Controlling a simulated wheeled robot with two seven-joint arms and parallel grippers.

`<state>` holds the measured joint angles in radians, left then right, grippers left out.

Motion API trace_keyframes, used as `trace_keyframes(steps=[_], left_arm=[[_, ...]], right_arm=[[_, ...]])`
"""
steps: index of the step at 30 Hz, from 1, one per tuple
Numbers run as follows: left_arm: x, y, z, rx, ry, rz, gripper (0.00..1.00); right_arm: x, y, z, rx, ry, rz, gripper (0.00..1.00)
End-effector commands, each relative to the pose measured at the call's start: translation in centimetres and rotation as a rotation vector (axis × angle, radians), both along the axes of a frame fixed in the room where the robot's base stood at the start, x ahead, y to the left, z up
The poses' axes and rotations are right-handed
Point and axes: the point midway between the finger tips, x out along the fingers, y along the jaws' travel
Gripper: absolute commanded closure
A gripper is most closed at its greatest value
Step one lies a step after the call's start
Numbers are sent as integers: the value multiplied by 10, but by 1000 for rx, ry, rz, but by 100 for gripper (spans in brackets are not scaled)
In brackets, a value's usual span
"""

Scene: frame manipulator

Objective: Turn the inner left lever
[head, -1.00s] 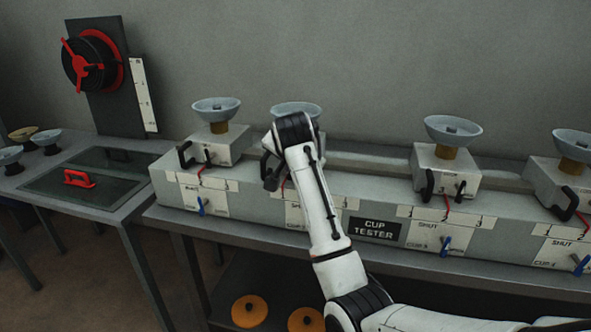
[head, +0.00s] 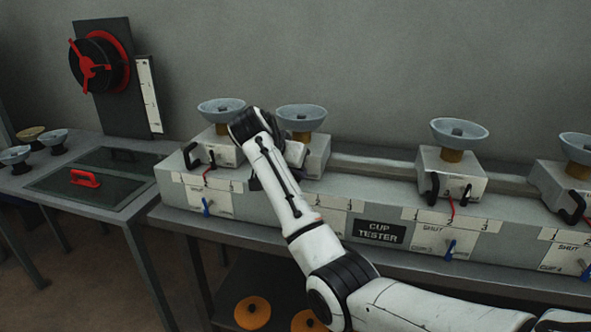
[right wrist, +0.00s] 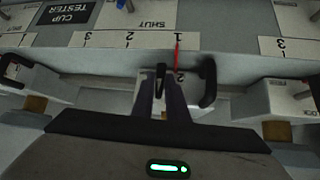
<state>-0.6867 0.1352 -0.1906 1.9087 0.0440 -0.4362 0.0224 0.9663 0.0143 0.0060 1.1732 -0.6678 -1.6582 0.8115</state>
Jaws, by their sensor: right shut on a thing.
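The second cup unit from the left (head: 316,152) is a pale block with a grey-blue cup on top, on the long grey tester. In the right wrist view, upside down, its front (right wrist: 122,97) carries a thin dark lever (right wrist: 160,72) and a thicker black handle (right wrist: 208,82) to its right. My right gripper (right wrist: 160,92) is shut on the thin lever, its fingers on either side of it. A red pointer (right wrist: 177,58) reaches the scale near 1. In the head view my right arm hides the lever and fingertips. My left gripper is not in view.
Other cup units stand at the far left (head: 222,150) and right (head: 450,180) of the tester. Blue levers (head: 450,248) hang on its front. A side table (head: 130,205) at left holds bowls and a red handle (head: 86,178). Orange discs (head: 252,312) lie below.

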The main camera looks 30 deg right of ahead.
Motion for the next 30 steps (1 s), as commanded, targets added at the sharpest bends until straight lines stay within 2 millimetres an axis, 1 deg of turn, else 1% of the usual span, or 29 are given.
trace_keyframes(steps=[1,8,9,11,12,20,23,26,30], left_arm=[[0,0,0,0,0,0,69],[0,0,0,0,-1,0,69],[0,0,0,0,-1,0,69],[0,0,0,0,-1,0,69],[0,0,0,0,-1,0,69],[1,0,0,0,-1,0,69],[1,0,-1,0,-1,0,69],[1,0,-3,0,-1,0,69],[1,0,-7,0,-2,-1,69]], right_arm=[[-1,1,-2,0,8,1,100],[-1,1,-3,1,8,2,100],[-1,1,-3,1,9,1,82],[-1,1,-3,1,8,2,72],[-1,1,-2,1,7,1,68],[0,0,-1,1,3,1,68],[-2,4,3,1,1,1,68],[-6,12,12,1,-1,1,68],[-15,30,31,2,-1,4,68]])
